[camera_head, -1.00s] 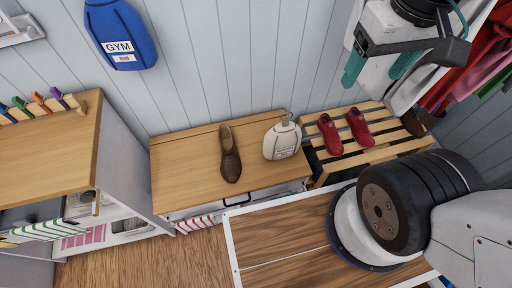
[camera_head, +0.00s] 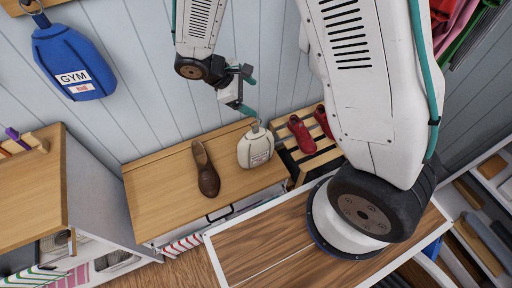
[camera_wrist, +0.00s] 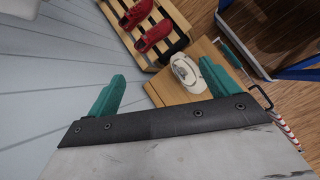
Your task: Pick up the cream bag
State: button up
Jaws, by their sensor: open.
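The cream bag (camera_head: 256,147) stands on the wooden top of a low cabinet, at its right end, with a small loop at its top. In the wrist view the cream bag (camera_wrist: 187,72) shows beyond the right finger, which partly overlaps it. My gripper (camera_head: 246,92) is above the bag in the head view, with one teal finger close to the bag's top loop. I cannot tell whether that finger touches the loop. In the wrist view the two teal fingers of my gripper (camera_wrist: 158,88) are wide apart with nothing between them.
A brown shoe (camera_head: 205,169) lies left of the bag on the cabinet top (camera_head: 150,190). Red shoes (camera_head: 301,134) sit on a slatted rack to the right. A blue gym bag (camera_head: 70,60) hangs on the wall behind. A white-edged wooden surface (camera_head: 260,250) is in front.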

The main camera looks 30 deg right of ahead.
aim_at(245, 139)
jog(key=a+f+n, duration=0.1)
jog(key=f+n, duration=0.1)
jog(key=f, duration=0.4)
jog(key=a+f+n+t+h, duration=0.1)
jog(key=a+f+n, duration=0.1)
jog(key=f, duration=0.4)
jog(key=a+f+n, duration=0.1)
jog(key=f+n, duration=0.1)
jog(key=f, duration=0.4)
jog(key=shift+s+a+f+n, duration=0.15)
jog(key=shift+s+f+n, duration=0.05)
jog(key=shift+f+n, duration=0.1)
jog(key=x, duration=0.8)
jog(key=shift+w+f, duration=0.1)
jog(key=shift+f, duration=0.05)
jog(key=c, duration=1.4)
